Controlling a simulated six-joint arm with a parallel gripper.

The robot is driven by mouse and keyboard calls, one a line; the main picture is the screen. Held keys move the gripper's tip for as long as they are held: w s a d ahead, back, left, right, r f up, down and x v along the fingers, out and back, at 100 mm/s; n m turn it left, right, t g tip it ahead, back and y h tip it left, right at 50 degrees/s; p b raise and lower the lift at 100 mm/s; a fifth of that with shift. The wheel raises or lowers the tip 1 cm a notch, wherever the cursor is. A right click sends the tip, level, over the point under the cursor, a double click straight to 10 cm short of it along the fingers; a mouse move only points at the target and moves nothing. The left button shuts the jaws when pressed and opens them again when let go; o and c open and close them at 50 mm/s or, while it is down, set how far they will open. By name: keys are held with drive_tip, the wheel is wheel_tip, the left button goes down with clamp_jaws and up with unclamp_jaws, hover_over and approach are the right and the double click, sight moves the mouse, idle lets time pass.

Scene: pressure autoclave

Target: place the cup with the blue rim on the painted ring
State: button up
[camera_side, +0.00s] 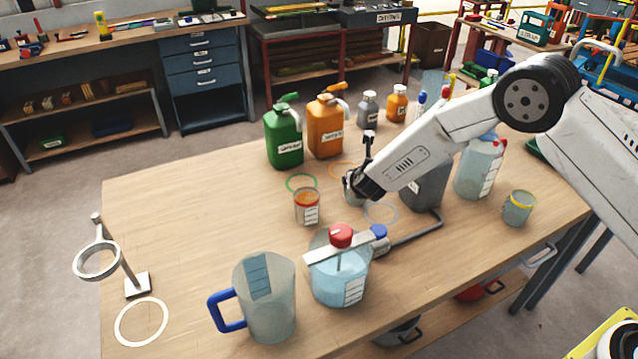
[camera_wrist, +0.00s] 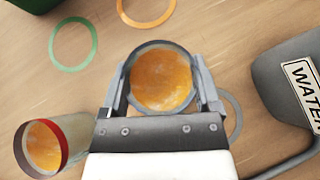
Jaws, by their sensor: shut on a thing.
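My gripper (camera_side: 360,183) is shut on a cup (camera_wrist: 161,78). The cup holds something orange, and its rim looks dark grey-blue from above. In the side view my fingers hide much of this cup (camera_side: 352,194); I cannot tell whether it touches the table. Several painted rings lie on the table: a green ring (camera_side: 289,186), an orange ring (camera_side: 333,169), a grey-blue ring (camera_side: 394,222) and a white ring (camera_side: 119,325). The held cup is between the green and grey-blue rings. My gripper (camera_wrist: 161,90) also shows in the wrist view, its fingers on both sides of the cup.
A red-rimmed cup (camera_side: 306,208) stands left of my gripper. A beaker (camera_side: 340,283) with a bar across it and a blue-handled jug (camera_side: 266,300) stand in front. A grey water can (camera_side: 428,188) is close right.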

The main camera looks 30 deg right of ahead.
drive_tip(key=shift+f, duration=0.15)
drive_tip(key=o, duration=1.1)
drive_tip(key=shift+o, duration=0.2)
drive_tip(key=shift+r, duration=0.25)
drive_tip(key=v, duration=1.2)
drive_tip(key=shift+d, duration=0.15)
